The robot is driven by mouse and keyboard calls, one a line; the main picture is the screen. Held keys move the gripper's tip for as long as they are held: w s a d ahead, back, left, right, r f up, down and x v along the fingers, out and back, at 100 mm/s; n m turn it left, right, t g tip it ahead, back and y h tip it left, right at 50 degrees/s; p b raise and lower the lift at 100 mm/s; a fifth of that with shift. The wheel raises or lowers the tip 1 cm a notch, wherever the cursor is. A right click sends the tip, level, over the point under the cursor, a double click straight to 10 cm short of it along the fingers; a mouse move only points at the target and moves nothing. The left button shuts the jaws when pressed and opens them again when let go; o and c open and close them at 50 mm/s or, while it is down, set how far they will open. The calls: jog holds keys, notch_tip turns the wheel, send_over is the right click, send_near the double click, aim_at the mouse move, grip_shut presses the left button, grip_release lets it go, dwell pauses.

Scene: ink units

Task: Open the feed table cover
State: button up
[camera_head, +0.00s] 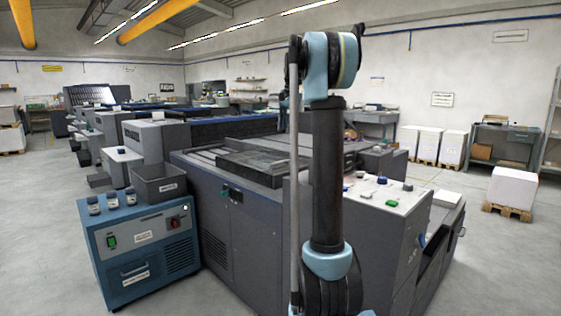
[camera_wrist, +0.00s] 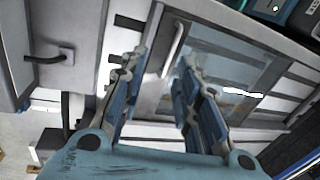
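The feed table cover looks to be the dark, glassy panel (camera_head: 262,160) in a raised frame on top of the grey machine in the head view, partly hidden by my arm. It lies flat and looks closed. In the wrist view a see-through panel (camera_wrist: 240,72) in a pale frame shows beyond my fingers, with a light grey bar, perhaps its handle (camera_wrist: 176,42), along its near side. My gripper (camera_wrist: 158,66) is open, its two blue-black fingers apart with nothing held. The bar appears between the fingertips in the picture; contact cannot be told. The gripper's fingers are not clear in the head view.
A blue cabinet (camera_head: 145,250) with jars and a dark bin (camera_head: 158,183) stands left of the machine. A white-topped control panel (camera_head: 375,194) with buttons is on the right. Another handle (camera_wrist: 52,56) shows at left in the wrist view. Open floor lies at both sides.

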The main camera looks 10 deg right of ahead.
jog(key=w+m, duration=0.1)
jog(key=w, duration=0.4)
send_near(281, 162)
jog(key=f, duration=0.2)
jog(key=w+f, duration=0.1)
jog(key=f, duration=0.2)
jog(key=a+f, duration=0.1)
jog(key=f, duration=0.1)
jog(key=shift+w+a+f, duration=0.1)
jog(key=shift+w+f, duration=0.1)
jog(key=shift+w, duration=0.1)
jog(key=shift+c, duration=0.2)
grip_shut()
